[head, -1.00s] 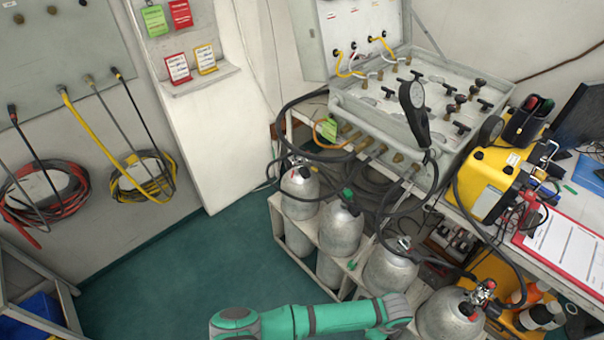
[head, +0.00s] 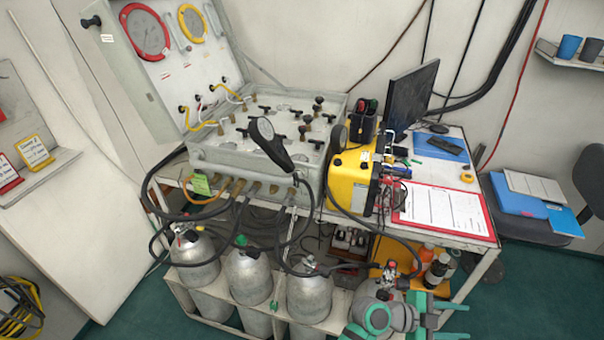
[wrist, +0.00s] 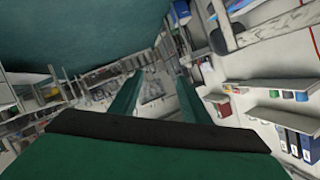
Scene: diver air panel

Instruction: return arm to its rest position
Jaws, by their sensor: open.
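My green arm and gripper (head: 456,321) are at the bottom of the head view, right of centre, in front of the cylinder rack. The two green fingers point right and are apart. In the wrist view my gripper (wrist: 156,85) is open, with nothing between its fingers. The grey air panel (head: 240,165) stands on the bench beyond it, with its gauge lid raised. Most of my arm is out of view.
Silver cylinders (head: 249,278) stand in a rack (head: 217,318) below the panel, close left of my gripper. A yellow case (head: 348,182), a red clipboard (head: 441,212) and a monitor (head: 411,97) are on the bench. Green floor (head: 545,290) is clear at lower right.

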